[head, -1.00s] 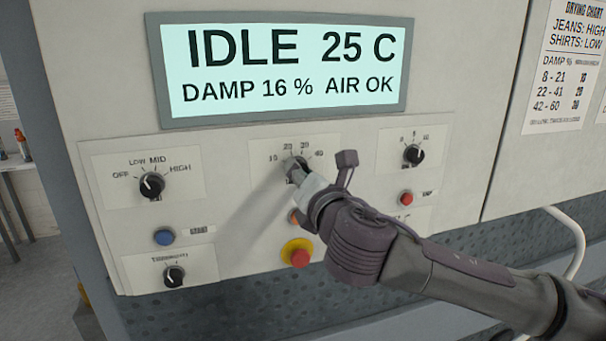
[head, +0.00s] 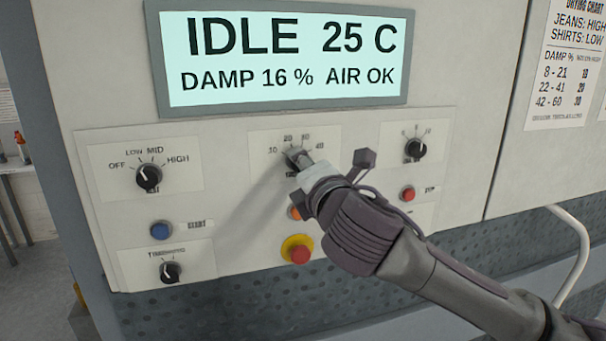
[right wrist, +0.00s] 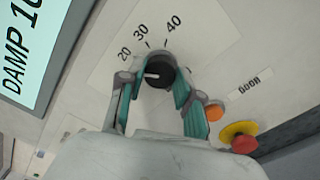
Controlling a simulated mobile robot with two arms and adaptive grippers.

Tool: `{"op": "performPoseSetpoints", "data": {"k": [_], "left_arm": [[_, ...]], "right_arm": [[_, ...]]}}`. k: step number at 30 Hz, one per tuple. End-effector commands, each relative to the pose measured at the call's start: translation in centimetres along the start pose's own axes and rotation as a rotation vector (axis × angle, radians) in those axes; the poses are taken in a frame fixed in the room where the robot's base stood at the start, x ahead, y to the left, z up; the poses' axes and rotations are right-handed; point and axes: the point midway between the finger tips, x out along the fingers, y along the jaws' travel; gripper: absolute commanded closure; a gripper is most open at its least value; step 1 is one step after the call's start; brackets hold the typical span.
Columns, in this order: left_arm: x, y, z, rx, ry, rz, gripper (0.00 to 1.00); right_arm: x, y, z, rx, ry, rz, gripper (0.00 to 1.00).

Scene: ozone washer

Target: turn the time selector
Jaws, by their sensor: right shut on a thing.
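The time selector is a round black knob (right wrist: 162,70) with a white pointer mark, on a pale plate marked 10 to 40 in the head view (head: 292,155). My right gripper (right wrist: 156,88) is shut on it, with a teal-padded finger on either side. In the right wrist view the white mark points left, on the low side of the 20 and 30 labels. The exact setting is unclear, and the 10 label is hidden there. My left gripper is not in view.
The display (head: 290,55) reads IDLE, 25 C, DAMP 16 %, AIR OK. Below the selector are an orange button (right wrist: 214,111) and a red emergency button (head: 299,254). Other knobs stand left (head: 148,177) and right (head: 415,148). A drying chart (head: 566,70) hangs at right.

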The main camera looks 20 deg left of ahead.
Motion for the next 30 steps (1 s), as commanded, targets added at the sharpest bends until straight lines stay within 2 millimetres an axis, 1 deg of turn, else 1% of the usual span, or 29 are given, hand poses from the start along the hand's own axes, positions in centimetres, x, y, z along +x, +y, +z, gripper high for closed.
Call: {"op": "performPoseSetpoints", "data": {"k": [1,6,12,18,29,30], "left_arm": [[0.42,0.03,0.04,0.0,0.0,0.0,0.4],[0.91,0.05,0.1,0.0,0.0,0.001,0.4],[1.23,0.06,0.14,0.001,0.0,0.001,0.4],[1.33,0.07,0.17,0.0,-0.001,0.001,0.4],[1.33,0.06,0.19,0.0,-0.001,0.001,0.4],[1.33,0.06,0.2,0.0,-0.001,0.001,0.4]], "right_arm": [[0.02,-0.22,-0.13,0.037,0.0,0.0,1.0],[0.03,-0.23,-0.08,0.139,-0.003,-0.001,1.0],[0.03,-0.17,-0.06,0.217,-0.004,0.0,1.0],[0.03,-0.11,0.02,0.249,-0.006,0.001,1.0],[0.03,-0.09,0.03,0.253,-0.006,0.001,1.0],[0.03,-0.09,0.03,0.252,-0.006,0.001,0.64]]}}
